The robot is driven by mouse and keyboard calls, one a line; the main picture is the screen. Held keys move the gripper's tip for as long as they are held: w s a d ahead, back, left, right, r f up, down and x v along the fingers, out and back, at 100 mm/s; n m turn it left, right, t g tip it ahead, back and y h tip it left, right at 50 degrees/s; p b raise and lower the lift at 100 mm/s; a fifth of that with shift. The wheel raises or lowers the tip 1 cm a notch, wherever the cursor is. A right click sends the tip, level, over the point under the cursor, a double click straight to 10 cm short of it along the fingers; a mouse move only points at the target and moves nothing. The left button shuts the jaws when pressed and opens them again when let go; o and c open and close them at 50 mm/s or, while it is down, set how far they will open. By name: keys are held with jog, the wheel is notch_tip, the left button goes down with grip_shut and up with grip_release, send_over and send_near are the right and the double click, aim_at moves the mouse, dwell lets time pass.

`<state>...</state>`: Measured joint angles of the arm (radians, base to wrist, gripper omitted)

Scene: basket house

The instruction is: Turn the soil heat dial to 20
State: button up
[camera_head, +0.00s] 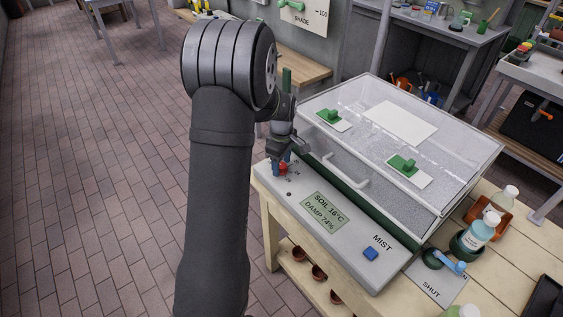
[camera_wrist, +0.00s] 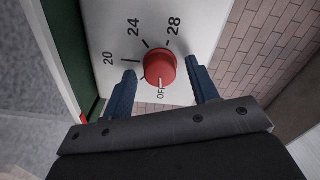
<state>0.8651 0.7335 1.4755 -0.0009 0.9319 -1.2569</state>
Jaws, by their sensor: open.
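The soil heat dial is a red knob (camera_wrist: 160,68) on a pale panel (camera_wrist: 104,30) marked OFF, 20, 24 and 28. In the wrist view the pale line on the knob points down toward OFF. My gripper (camera_wrist: 163,88) is open, with one blue finger on each side of the knob and a gap visible on both sides. In the head view my gripper (camera_head: 282,165) is at the left end of the panel and partly hides the red knob (camera_head: 284,169). The display (camera_head: 324,212) reads SOIL 16°C, DAMP 74%.
A clear-lidded propagator box (camera_head: 420,125) with green vent knobs stands behind the panel. A blue MIST button (camera_head: 370,254) is at the panel's right end. Bottles (camera_head: 478,233) and a blue-handled valve (camera_head: 448,262) marked SHUT stand to the right. Brick floor lies open at left.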

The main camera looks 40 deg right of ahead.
jog(key=c, duration=1)
jog(key=m, duration=0.4)
jog(key=shift+m, duration=0.4)
jog(key=m, duration=1.4)
jog(key=shift+m, duration=0.4)
